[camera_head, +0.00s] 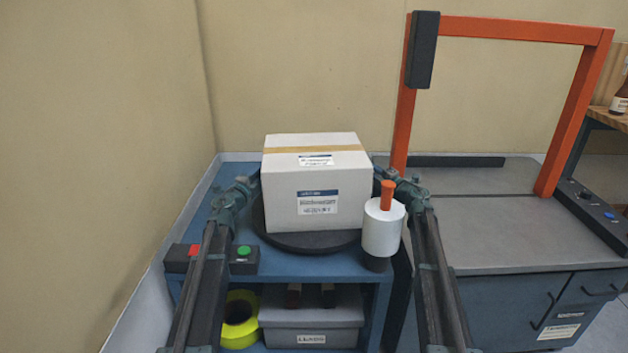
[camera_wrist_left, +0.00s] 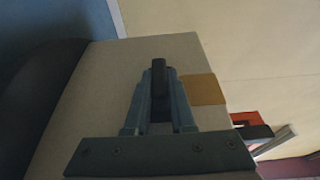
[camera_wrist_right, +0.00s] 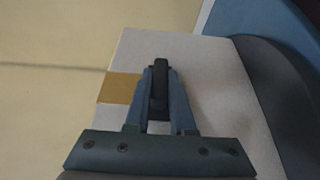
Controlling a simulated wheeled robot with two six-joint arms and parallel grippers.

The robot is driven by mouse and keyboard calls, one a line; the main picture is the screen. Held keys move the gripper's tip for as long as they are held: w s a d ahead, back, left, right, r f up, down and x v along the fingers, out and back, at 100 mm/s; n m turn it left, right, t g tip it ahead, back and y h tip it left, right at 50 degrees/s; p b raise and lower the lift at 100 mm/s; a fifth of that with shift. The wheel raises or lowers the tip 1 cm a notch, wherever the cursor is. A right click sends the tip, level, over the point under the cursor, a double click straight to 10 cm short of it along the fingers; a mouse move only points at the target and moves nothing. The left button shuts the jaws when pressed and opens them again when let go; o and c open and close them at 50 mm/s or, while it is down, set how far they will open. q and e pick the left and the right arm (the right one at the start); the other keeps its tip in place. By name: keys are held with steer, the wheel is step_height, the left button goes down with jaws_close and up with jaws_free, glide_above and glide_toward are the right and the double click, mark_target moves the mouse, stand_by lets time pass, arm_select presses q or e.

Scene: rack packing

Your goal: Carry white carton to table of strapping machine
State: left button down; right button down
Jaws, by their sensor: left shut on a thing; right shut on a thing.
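The white carton (camera_head: 315,185) is upright, with tan tape across its top and labels on its top and front. It is over a dark round turntable (camera_head: 310,240) on a blue stand; I cannot tell whether it touches it. My left gripper (camera_head: 254,184) is at the carton's left side and my right gripper (camera_head: 378,182) at its right side. Both are shut with the carton between them. The wrist views show the fingers (camera_wrist_left: 158,95) (camera_wrist_right: 158,90) against the carton's sides. The strapping machine's grey table (camera_head: 480,230), under an orange arch (camera_head: 401,120), is to the right.
A white film roll with an orange handle (camera_head: 383,230) stands at the stand's front right. A red and green button box (camera_head: 225,260) is at front left. A yellow tape roll (camera_head: 240,320) and grey bin (camera_head: 312,318) sit below. The machine's tabletop is clear.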

arm_select(q)
steer(key=shift+r, duration=0.15)
arm_select(e)
steer(key=shift+r, duration=0.15)
stand_by(0.4)
